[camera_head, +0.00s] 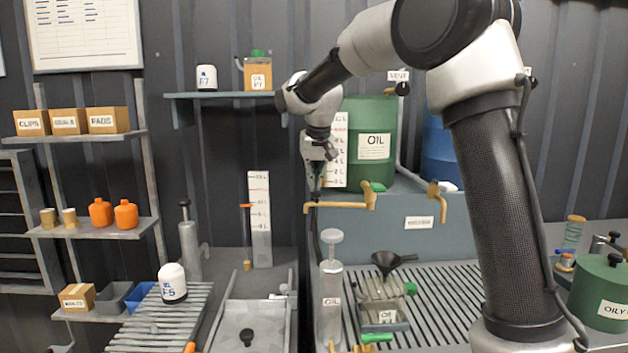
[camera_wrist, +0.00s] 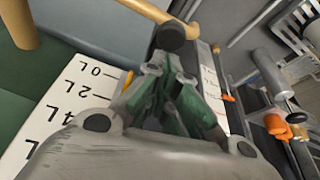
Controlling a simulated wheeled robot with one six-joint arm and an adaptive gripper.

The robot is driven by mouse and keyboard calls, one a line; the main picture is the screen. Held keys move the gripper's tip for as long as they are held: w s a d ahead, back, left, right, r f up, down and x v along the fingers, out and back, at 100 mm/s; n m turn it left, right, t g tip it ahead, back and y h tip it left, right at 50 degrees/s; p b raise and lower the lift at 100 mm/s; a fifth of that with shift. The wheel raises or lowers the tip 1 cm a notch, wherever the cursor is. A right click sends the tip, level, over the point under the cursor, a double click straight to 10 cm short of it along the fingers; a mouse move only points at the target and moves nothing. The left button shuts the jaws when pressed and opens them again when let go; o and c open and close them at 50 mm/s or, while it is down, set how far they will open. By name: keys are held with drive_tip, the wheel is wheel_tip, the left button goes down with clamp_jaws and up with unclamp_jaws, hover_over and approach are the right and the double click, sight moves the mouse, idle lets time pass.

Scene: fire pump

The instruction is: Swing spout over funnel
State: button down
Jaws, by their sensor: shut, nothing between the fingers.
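A brass spout (camera_head: 340,205) sticks out from the front of the blue-grey stand, below the green oil drum (camera_head: 374,130). Its long tube runs left, so its free end is to the left of the black funnel (camera_head: 388,261). The funnel sits lower, in a clear container (camera_head: 382,290) on the slatted bench. My gripper (camera_head: 316,186) points down at the free end of the spout; whether it touches is unclear. In the wrist view the green-padded fingers (camera_wrist: 172,105) are shut and empty, and a brass tube (camera_wrist: 150,10) passes beyond them. The funnel is not seen there.
A second brass tap (camera_head: 437,198) is on the stand to the right. A grey oil pump can (camera_head: 331,290) stands upright left of the funnel. A white level scale (camera_head: 340,150) is beside the drum, close to my wrist. Shelves with boxes and orange bottles (camera_head: 112,213) are at left.

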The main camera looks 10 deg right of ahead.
drive_tip(key=shift+s+a+n, duration=0.15)
drive_tip(key=shift+s+n, duration=0.15)
drive_tip(key=shift+s, duration=0.15)
drive_tip(key=shift+s+a+n+y, duration=0.3)
drive_tip(key=shift+s+n, duration=0.2)
drive_tip(key=shift+s, duration=0.2)
drive_tip(key=s+d+n+g+y, duration=0.1)
drive_tip(key=s+d+n, duration=0.3)
drive_tip(key=s+n, duration=0.3)
drive_tip(key=s+d+n+g+y, duration=0.2)
drive_tip(key=s+d+n, duration=0.3)
drive_tip(key=s+n, duration=0.3)
drive_tip(key=shift+s+d+g, duration=0.3)
drive_tip(key=shift+s, duration=1.25)
